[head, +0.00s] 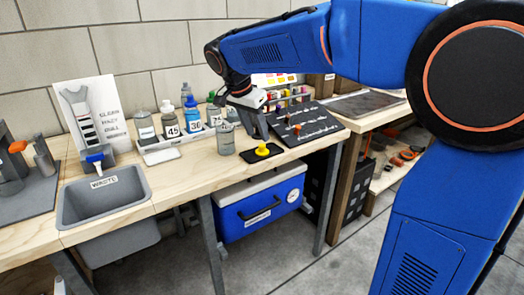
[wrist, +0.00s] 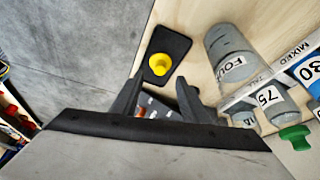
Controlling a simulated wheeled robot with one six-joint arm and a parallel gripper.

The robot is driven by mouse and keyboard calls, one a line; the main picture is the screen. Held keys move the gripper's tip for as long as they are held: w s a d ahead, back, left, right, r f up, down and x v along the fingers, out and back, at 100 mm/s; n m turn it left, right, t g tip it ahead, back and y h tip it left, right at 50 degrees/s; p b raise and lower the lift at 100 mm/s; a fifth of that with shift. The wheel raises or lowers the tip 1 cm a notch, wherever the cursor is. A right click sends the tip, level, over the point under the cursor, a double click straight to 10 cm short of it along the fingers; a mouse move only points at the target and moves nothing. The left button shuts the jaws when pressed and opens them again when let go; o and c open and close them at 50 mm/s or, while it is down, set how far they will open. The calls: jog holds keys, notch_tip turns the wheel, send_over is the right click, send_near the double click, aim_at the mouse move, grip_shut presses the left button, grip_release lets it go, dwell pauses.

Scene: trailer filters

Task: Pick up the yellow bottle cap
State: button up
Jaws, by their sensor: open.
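The yellow bottle cap (head: 263,150) sits on a small black pad (head: 275,153) near the front edge of the bench. In the wrist view the yellow cap (wrist: 159,64) lies on the black pad (wrist: 178,44), ahead of my fingertips. My gripper (head: 254,122) is above the bench, close to the cap and apart from it. In the wrist view my gripper (wrist: 158,90) has its two dark fingers spread with nothing held between them.
A grey jar (head: 226,138) stands just left of the pad; it also shows in the wrist view (wrist: 228,52). A white rack of bottles (head: 185,142) is behind it. A dark sloped board (head: 306,128) lies to the right. A grey waste bin (head: 104,199) is at left.

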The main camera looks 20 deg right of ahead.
aim_at(262, 145)
jog(key=shift+x, duration=2.75)
grip_shut()
